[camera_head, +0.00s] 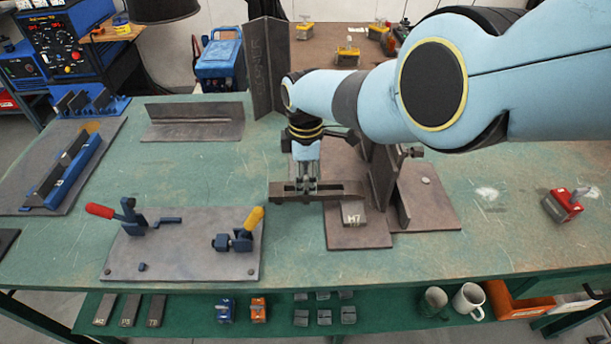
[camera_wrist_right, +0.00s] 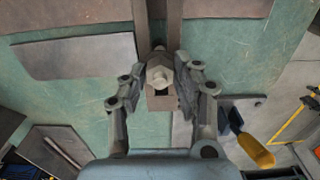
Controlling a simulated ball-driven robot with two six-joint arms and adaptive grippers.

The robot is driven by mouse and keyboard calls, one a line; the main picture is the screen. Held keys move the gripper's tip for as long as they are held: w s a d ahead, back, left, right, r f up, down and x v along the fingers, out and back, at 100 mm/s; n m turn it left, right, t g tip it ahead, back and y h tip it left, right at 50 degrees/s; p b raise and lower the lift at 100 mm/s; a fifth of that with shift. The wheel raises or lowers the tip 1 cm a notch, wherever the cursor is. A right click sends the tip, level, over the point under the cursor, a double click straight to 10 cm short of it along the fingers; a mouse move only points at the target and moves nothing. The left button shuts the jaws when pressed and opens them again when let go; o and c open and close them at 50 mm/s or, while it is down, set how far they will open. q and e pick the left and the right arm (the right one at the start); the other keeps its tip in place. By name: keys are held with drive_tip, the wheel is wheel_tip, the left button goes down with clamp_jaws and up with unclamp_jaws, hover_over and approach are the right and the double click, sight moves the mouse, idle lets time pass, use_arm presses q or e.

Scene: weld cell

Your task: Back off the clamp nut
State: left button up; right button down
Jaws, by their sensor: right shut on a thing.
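The clamp nut (camera_wrist_right: 160,76) is a grey hex nut on a short stud, seen in the right wrist view at the end of a brown steel bar. My right gripper (camera_wrist_right: 161,84) has a finger on each side of the nut and is shut on it. In the head view my right gripper (camera_head: 305,187) reaches down to the brown clamp bar (camera_head: 338,192) of the steel fixture. There the fingers and bar hide the nut. The fixture's base plate (camera_head: 358,237) lies on the table, with a block marked M7 (camera_head: 353,215) on it. My left gripper is not in view.
A plate with red- and yellow-handled toggle clamps (camera_head: 180,262) lies left of the fixture. A steel angle (camera_head: 195,122) stands behind it. Green tabletop (camera_head: 500,235) is clear between. My right arm hides the back right.

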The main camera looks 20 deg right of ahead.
drive_tip(key=n, duration=0.3)
drive_tip(key=shift+n, duration=2.2)
drive_tip(key=c, duration=1)
unclamp_jaws()
